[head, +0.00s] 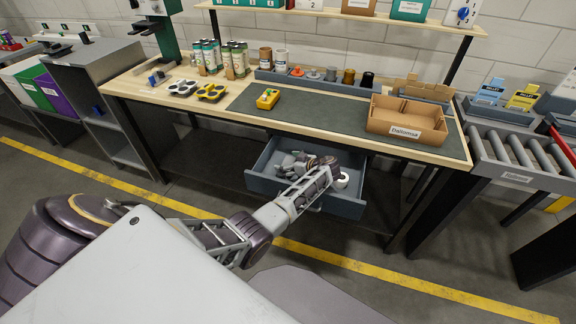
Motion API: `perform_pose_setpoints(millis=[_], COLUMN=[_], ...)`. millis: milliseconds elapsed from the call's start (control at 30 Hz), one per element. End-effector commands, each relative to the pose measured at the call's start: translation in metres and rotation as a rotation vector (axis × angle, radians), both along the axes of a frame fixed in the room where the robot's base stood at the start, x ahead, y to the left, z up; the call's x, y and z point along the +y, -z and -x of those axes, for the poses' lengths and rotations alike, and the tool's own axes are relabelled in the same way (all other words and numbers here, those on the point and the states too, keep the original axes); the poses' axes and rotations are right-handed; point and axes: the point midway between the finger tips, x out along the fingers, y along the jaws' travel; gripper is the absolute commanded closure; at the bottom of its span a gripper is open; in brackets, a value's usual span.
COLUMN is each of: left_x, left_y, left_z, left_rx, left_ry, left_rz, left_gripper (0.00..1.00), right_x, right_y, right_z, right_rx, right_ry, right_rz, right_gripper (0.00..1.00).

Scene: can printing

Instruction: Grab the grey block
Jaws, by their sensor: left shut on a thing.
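My left arm reaches from the lower left into the open grey drawer (345,207) under the workbench. My left gripper (291,161) is low inside the drawer, toward its left side, and is shut on a small grey thing there, which looks like the grey block. The block is mostly hidden by the fingers, and its outline is too small to make out clearly. A white round thing (342,181) shows in the drawer to the right of my wrist. My right gripper is not in view.
The workbench top (225,93) is above and behind the drawer. A roller conveyor (520,155) stands at the right. The drawer walls surround my gripper closely.

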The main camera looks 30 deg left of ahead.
Motion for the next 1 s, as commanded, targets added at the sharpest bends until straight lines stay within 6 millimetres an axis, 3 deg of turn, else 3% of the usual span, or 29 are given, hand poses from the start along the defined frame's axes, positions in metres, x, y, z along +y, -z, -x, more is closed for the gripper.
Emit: perform_pose_setpoints(millis=[267,800,1000], left_x=[0.0,0.0,0.0], left_y=[-0.021,-0.086,-0.096], left_z=[0.0,0.0,0.0], left_rx=[-0.003,-0.003,-0.002], left_ry=[0.001,-0.001,0.0], left_rz=[0.0,0.0,0.0], left_gripper=[0.23,0.23,0.23], right_x=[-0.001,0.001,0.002], right_y=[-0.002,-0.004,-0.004], right_z=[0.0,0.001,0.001], right_rx=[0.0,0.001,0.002], right_ry=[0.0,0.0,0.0], right_rz=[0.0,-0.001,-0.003], right_gripper=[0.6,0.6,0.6])
